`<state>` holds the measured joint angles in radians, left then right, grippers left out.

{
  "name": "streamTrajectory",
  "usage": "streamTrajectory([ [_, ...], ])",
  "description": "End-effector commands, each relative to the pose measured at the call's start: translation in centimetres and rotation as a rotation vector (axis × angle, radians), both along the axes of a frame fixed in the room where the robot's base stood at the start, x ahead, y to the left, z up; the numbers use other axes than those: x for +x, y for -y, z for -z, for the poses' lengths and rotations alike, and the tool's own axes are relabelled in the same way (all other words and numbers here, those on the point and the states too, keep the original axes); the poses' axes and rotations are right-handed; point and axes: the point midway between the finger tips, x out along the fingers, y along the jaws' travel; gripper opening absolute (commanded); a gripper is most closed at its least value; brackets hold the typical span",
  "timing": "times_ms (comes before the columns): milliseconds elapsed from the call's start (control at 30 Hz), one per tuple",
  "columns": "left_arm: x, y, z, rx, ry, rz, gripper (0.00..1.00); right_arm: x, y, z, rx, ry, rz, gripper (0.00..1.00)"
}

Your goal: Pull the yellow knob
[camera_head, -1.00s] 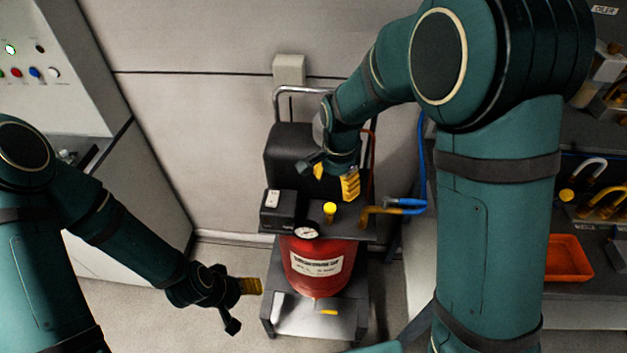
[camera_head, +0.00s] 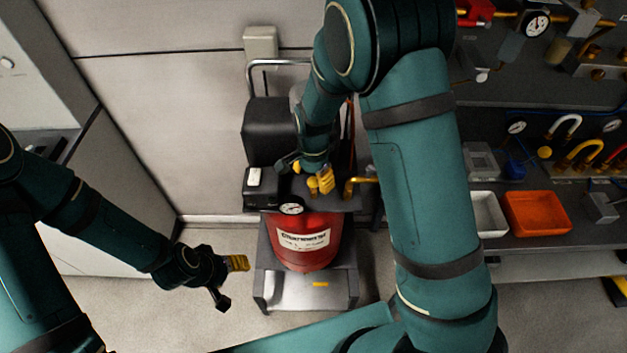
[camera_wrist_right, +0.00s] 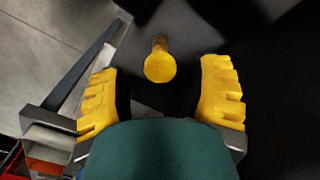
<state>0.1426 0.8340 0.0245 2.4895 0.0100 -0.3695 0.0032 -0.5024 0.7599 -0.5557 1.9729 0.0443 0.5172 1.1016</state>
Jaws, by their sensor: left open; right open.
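The yellow knob (camera_head: 313,187) stands on top of the compressor with the red tank (camera_head: 301,240). In the right wrist view the knob (camera_wrist_right: 160,67) has a round head on a short stem and shows in the gap, a little beyond the yellow finger pads. My right gripper (camera_head: 312,173) is open right by the knob; its pads lie to either side in the right wrist view (camera_wrist_right: 160,97), with clear space between each pad and the knob. My left gripper (camera_head: 232,279) hangs left of the compressor, open and away from it.
A pressure gauge (camera_head: 291,208) and a black box (camera_head: 261,187) sit left of the knob. A brass pipe fitting (camera_head: 360,183) is close on the right. An orange tray (camera_head: 537,213) and a white tray (camera_head: 487,213) rest on the bench at right.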

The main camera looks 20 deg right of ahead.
Motion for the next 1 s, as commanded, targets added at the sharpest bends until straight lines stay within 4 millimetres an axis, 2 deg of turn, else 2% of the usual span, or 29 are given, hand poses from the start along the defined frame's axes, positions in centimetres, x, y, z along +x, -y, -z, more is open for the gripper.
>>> streamTrajectory([
  [200,0.02,0.01,0.19,0.001,0.000,0.000,0.61,-0.01,-0.03,1.44,0.000,0.000,-0.001,0.64],
  [500,0.01,0.01,0.18,0.000,0.000,0.000,0.61,0.01,-0.02,1.50,0.000,0.001,-0.001,0.62],
  [667,0.01,0.01,0.18,0.000,0.000,0.000,0.61,0.01,-0.02,1.49,0.000,0.001,-0.001,0.06],
  [700,0.01,0.02,0.19,0.000,0.000,0.000,0.61,0.01,-0.02,1.49,0.000,0.001,-0.001,0.00],
  [1000,0.00,0.01,-0.05,0.000,0.000,0.000,0.61,0.00,-0.01,1.26,0.000,0.001,-0.001,0.00],
])
